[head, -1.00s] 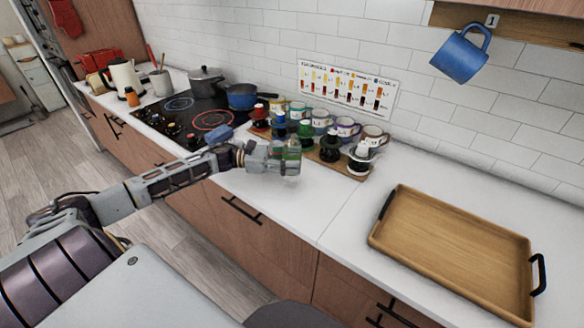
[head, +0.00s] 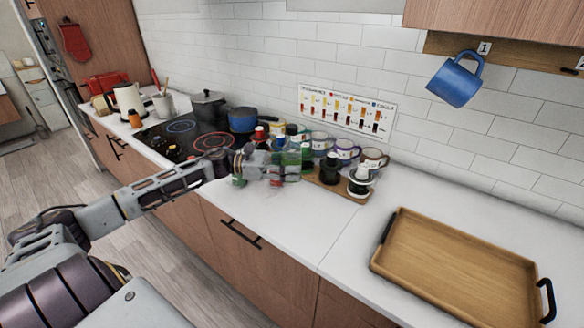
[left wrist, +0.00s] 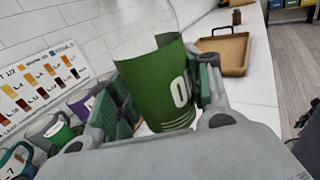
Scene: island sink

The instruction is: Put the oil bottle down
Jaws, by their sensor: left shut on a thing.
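The oil bottle (left wrist: 165,85) has a green label with a white "O" on it and a clear upper part. In the left wrist view it stands between the green-padded fingers of my left gripper (left wrist: 160,92), which is shut on it. In the head view the left gripper (head: 272,165) and the bottle (head: 291,166) are over the counter, in front of the row of mugs and small dark bottles. The gripper partly hides the bottle there, and I cannot tell whether its base touches the counter. My right gripper is not in view.
A wooden tray (head: 455,268) with black handles lies at the right on the white counter (head: 310,222). Mugs (head: 346,149) and small dark bottles (head: 330,168) stand close behind the gripper. The cooktop (head: 180,137) is to the left.

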